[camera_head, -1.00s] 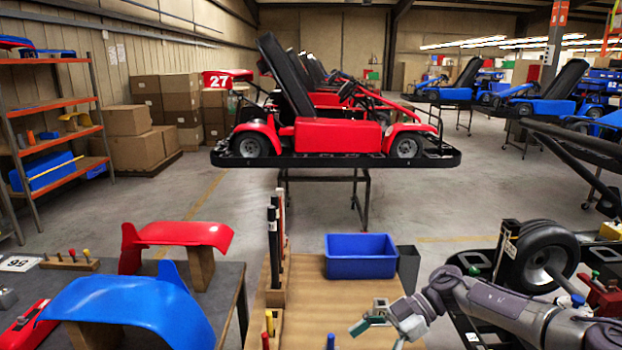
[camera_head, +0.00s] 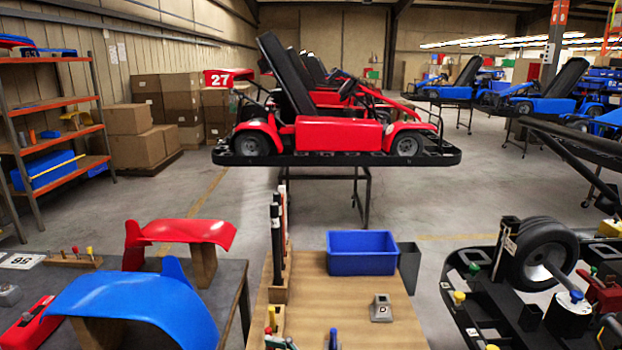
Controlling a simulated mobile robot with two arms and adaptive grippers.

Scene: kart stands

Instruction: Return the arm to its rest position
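Neither of my grippers is in the head view, and no part of my arms shows. A small grey block-like part (camera_head: 381,308) stands alone on the wooden bench top (camera_head: 345,312), in front of the blue bin (camera_head: 361,254).
A dark cup (camera_head: 408,266) stands beside the bin. Upright black tools (camera_head: 276,240) stand at the bench's left edge. Red (camera_head: 185,234) and blue (camera_head: 140,300) fenders rest on the left table. A wheel (camera_head: 541,254) is on the right kart. A red kart (camera_head: 335,134) stands behind.

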